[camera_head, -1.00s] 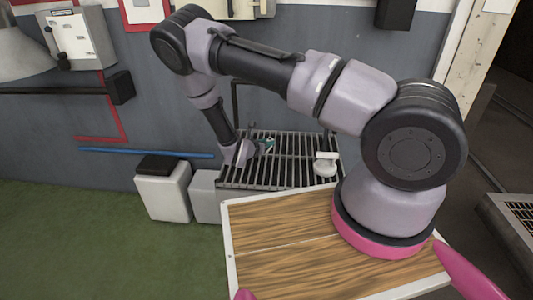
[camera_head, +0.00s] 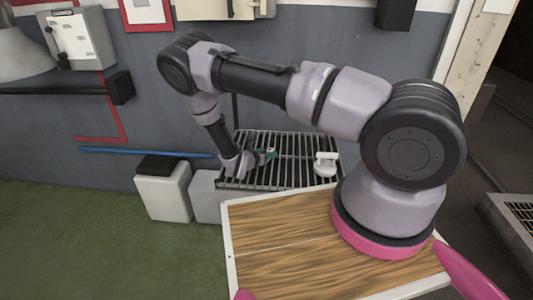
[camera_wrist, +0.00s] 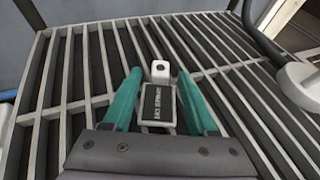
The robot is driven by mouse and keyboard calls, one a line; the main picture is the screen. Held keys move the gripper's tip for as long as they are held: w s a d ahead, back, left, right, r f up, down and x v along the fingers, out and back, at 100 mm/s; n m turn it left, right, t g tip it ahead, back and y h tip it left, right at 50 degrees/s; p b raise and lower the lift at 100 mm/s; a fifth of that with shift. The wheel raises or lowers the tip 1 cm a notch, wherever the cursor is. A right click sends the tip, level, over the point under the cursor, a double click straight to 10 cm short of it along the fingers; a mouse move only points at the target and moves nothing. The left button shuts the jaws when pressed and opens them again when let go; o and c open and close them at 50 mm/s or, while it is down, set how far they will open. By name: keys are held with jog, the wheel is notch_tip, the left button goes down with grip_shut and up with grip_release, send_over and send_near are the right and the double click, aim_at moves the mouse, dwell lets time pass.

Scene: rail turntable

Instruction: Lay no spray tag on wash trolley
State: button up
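The no spray tag (camera_wrist: 158,103) is a small dark plate with a pale frame, pale lettering and a white holed tab at its far end. It sits between the green fingers of my gripper (camera_wrist: 160,75), which appear to touch its two sides. The wash trolley (camera_head: 300,145) has a slatted grey metal top. The tag is over the slats, and I cannot tell whether it touches them. In the head view my gripper (camera_head: 268,154) is low over the trolley's left-middle part, and the tag is too small to make out.
A white fixture (camera_head: 325,164) stands on the trolley's right side and shows at the right in the wrist view (camera_wrist: 302,82). A wooden-topped surface (camera_head: 285,245) lies in front. A white bin (camera_head: 164,192) stands left of the trolley. The slats around the tag are clear.

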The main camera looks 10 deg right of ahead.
jog(key=shift+r, duration=0.2)
jog(key=v, duration=1.2)
jog(key=shift+r, duration=0.3)
jog(key=s+d+r+m+g, duration=0.1)
jog(key=d+r+m+g, duration=0.25)
jog(key=r+m, duration=0.4)
jog(key=s+d+r+m+g+y, duration=0.15)
jog(key=d+r+m, duration=0.25)
jog(key=r, duration=0.6)
jog(key=s+d+r+m+g, duration=0.2)
jog(key=d+r+m+g, duration=0.1)
jog(key=r+m, duration=0.4)
jog(key=s+d+r+m+t+y, duration=0.1)
jog(key=s+r+m+y, duration=0.3)
jog(key=s+r, duration=0.5)
jog(key=s+r+m+t+y, duration=0.4)
jog(key=s+r+m, duration=0.5)
jog(key=r, duration=0.8)
jog(key=shift+d+y, duration=0.4)
jog(key=shift+y, duration=0.25)
jog(key=shift+m, duration=0.25)
